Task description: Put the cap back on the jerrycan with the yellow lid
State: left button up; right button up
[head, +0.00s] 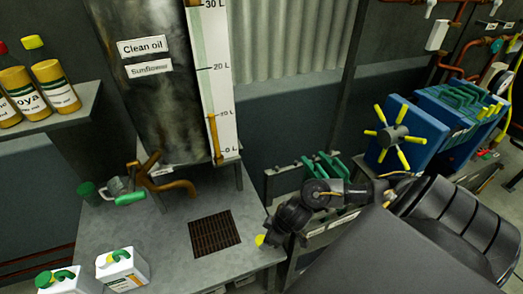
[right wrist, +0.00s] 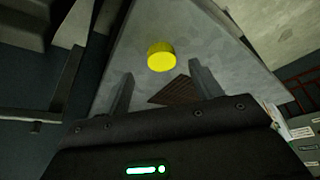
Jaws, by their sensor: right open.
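A small yellow cap (head: 260,240) is at the right front part of the grey metal table (head: 165,240). It also shows in the right wrist view (right wrist: 161,57), over the grey table surface and just ahead of my fingertips. My right gripper (head: 269,236) is low beside the cap. In the right wrist view its two fingers (right wrist: 163,78) are apart with nothing between them. Two white jerrycans with green handles, a nearer-centre one (head: 125,272) and one at the left (head: 65,284), stand at the table's front left. My left gripper is not in view.
A brown grate (head: 215,231) is set in the table. A large oil tank (head: 165,80) with brown taps (head: 170,186) stands behind. A green-handled item (head: 128,198) and a green cup (head: 88,193) are left of the taps. The table between grate and jerrycans is clear.

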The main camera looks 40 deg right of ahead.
aim_at(261, 240)
jog(key=x, duration=0.4)
jog(key=shift+w+a+f+b, duration=0.15)
jog(key=shift+w+a+b, duration=0.05)
jog(key=shift+b, duration=0.1)
jog(key=c, duration=1)
